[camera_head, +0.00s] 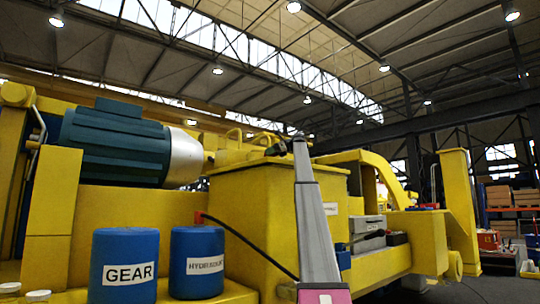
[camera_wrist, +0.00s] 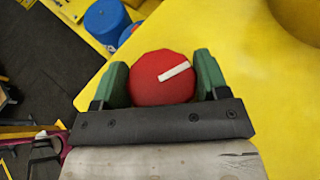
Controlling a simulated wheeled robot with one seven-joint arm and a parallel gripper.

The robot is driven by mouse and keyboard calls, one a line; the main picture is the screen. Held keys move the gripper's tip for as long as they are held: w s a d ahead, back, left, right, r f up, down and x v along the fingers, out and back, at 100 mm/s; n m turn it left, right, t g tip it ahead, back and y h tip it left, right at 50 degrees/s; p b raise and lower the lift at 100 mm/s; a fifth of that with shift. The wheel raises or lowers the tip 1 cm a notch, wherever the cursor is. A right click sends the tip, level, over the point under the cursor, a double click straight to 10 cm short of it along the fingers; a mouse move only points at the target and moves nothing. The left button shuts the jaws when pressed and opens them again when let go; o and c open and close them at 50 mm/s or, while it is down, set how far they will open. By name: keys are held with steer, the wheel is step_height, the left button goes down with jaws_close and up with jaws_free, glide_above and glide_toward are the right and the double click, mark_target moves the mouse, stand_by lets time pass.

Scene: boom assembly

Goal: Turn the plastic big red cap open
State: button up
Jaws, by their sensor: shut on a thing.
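The big red cap (camera_wrist: 158,82) shows in the wrist view as a round red knob with a white bar mark across its upper right. My gripper (camera_wrist: 163,80) has its two green fingers on either side of the cap, shut on it. The white bar slants up to the right. The cap's underside and its seat are hidden. In the head view the cap cannot be made out; my grey arm rises in front of the yellow machine (camera_head: 255,215).
Two blue drums, labelled GEAR (camera_head: 124,265) and HYDRAULIC (camera_head: 197,262), stand at the machine's front left. A teal motor (camera_head: 115,145) lies behind them. A black cable (camera_head: 250,245) runs towards my arm.

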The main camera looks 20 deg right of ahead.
stand_by(0.4)
steer(key=o, duration=0.9)
